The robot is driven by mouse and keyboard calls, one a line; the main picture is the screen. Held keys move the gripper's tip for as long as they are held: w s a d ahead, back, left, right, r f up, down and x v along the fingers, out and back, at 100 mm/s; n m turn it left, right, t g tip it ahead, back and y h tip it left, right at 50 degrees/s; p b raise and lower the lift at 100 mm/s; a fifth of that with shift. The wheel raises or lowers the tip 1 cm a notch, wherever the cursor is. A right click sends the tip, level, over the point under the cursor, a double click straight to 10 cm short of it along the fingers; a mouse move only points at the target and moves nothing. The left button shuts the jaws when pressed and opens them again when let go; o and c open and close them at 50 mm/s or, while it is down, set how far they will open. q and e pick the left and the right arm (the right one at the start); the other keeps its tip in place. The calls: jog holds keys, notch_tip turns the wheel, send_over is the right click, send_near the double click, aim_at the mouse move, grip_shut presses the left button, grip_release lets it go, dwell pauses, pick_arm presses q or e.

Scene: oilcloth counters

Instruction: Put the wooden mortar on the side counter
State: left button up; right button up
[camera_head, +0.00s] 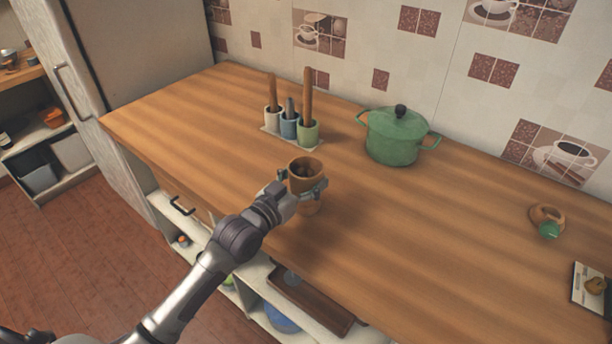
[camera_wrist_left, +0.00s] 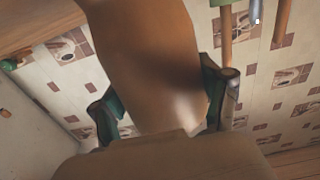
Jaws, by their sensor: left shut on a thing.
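The wooden mortar (camera_head: 305,170) is a brown, goblet-shaped cup near the front edge of the wooden counter (camera_head: 440,230), in the head view. My left gripper (camera_head: 302,184) is shut on it, with one finger on each side of its body. The mortar looks upright; I cannot tell whether its foot touches the counter. In the left wrist view the mortar (camera_wrist_left: 150,60) fills the middle between the green-and-grey fingers of the left gripper (camera_wrist_left: 163,103). My right gripper is not in view. Which surface is the side counter is not clear from the picture.
A utensil holder with several cups (camera_head: 289,125) stands behind the mortar. A green lidded pot (camera_head: 394,138) stands to the right. A small brown-and-green item (camera_head: 547,218) and a booklet (camera_head: 588,288) lie far right. The counter between is clear. A shelf unit (camera_head: 50,150) stands far left.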

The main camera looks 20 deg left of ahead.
pick_arm(q)
jog(key=shift+f, duration=0.1)
jog(key=o, duration=1.8)
jog(key=shift+c, duration=0.2)
jog(key=shift+r, duration=0.2)
jog(key=b+v, duration=0.1)
jog(key=v, duration=0.9)
jog(key=shift+s+a+f+b, duration=0.1)
jog(key=shift+s+f+b, duration=0.1)
jog(key=shift+s+b, duration=0.15)
jog(key=shift+s+a+r, duration=0.15)
jog(key=shift+s+a, duration=0.05)
jog(key=shift+s, duration=0.45)
